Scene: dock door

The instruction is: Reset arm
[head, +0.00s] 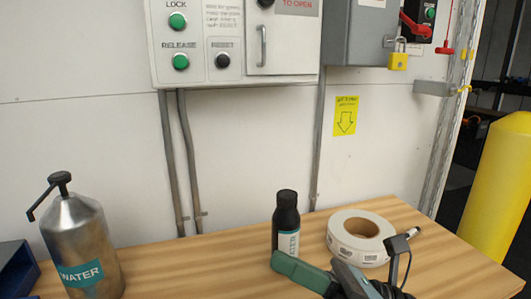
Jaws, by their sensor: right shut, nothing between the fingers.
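My right gripper (284,264) comes in at the bottom, right of centre. Its green-grey fingers are shut and empty, pointing left over the wooden bench. In the picture they overlap the foot of a black bottle (287,212); I cannot tell whether they touch it. A black RESET button (223,60) sits on the white control panel (236,20) at the top, well above the gripper. My left gripper is not in view.
A wooden bench (190,262) carries a metal WATER bottle (75,232) at left and a label roll (342,228) beside the gripper. Green LOCK (177,20) and RELEASE (181,62) buttons are on the panel. A yellow post (497,185) stands right. Mid-left bench is clear.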

